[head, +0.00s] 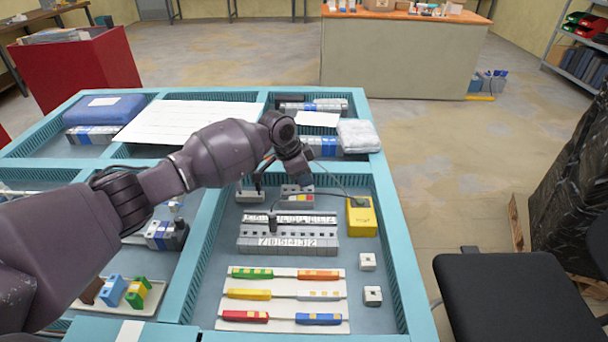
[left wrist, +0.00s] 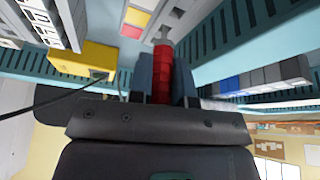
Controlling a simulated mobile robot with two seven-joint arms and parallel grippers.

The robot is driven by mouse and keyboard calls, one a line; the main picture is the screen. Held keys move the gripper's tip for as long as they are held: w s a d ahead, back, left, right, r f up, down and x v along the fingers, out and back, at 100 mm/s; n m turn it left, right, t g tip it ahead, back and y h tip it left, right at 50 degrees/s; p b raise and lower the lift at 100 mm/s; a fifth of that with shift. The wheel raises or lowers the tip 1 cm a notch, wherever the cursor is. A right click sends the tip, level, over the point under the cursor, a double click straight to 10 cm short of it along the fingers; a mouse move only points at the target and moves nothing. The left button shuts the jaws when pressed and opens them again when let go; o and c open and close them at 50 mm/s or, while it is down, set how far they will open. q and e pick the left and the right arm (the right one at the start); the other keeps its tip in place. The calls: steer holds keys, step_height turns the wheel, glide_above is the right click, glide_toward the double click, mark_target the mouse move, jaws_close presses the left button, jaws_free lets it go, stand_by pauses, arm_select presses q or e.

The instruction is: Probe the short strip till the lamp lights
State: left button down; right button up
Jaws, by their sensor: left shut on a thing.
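My left gripper (head: 304,178) reaches over the tray from the left and points down above the short strip (head: 297,196), grey with red and yellow parts. In the left wrist view my left gripper (left wrist: 161,85) is shut on a red probe handle (left wrist: 162,62). The handle's far end is close to the strip (left wrist: 142,17); I cannot tell whether they touch. The yellow tester box (head: 361,217) stands right of the strips, with a wire running from it. It also shows in the left wrist view (left wrist: 75,62). I cannot make out a lit lamp. My right gripper is out of view.
A longer grey numbered strip (head: 288,243) lies nearer, with a black plug (head: 272,224) standing on it. A white board (head: 285,327) holds several coloured pieces in front. Two small white sockets (head: 368,262) sit at right. Teal tray walls (head: 397,250) enclose this compartment.

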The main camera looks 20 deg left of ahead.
arm_select(q)
steer(key=shift+f, duration=0.5)
steer(key=c, duration=1)
jaws_free()
